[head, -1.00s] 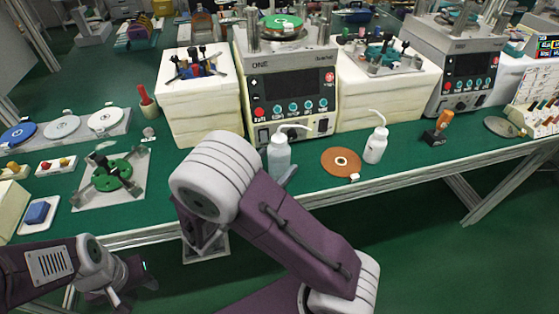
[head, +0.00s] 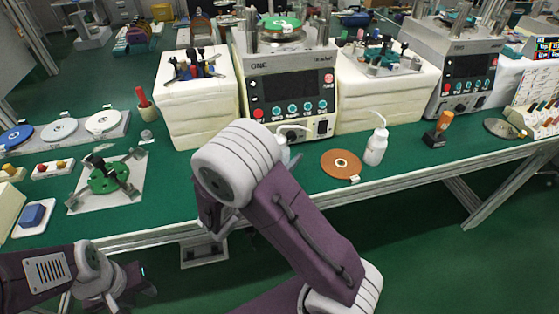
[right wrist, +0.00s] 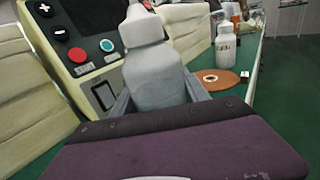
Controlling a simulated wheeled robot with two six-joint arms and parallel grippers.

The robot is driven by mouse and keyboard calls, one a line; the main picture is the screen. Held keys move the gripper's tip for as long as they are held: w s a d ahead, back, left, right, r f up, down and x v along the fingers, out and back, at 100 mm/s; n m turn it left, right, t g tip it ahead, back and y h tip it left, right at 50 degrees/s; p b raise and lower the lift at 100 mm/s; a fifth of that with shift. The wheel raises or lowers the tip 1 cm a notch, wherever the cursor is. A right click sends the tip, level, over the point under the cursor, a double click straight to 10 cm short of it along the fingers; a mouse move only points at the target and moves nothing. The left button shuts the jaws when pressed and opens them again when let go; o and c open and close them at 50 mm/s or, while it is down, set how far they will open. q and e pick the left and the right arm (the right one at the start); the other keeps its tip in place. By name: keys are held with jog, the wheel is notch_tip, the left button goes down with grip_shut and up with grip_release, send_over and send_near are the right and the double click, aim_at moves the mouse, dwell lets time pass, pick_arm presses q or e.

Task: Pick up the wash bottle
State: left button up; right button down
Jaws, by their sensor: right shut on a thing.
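A white wash bottle (right wrist: 155,78) stands between the fingers of my right gripper (right wrist: 158,98) in the right wrist view, with a finger on each side. The gripper is shut on it. A second wash bottle (head: 375,147) stands upright to the right. My left gripper (head: 148,280) is low at the left, apart from the bottles; its opening is unclear.
The middle lapping machine (head: 290,85) stands close behind the held bottle. A copper-coloured disc (head: 341,163) lies on the green bench between the bottles. An orange-handled tool (head: 437,130) stands farther right. A green plate fixture (head: 108,178) is at the left.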

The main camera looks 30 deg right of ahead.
aim_at(284, 143)
notch_tip(284, 143, up, 4)
jog(key=shift+r+p, duration=0.2)
jog(key=shift+p, duration=1)
jog(key=s+d+r+b, duration=0.3)
jog(key=s+r+b, duration=0.3)
jog(key=s, duration=0.5)
jog(key=shift+d+r+b, duration=0.25)
jog(key=shift+d+b, duration=0.05)
jog(key=shift+b, duration=0.45)
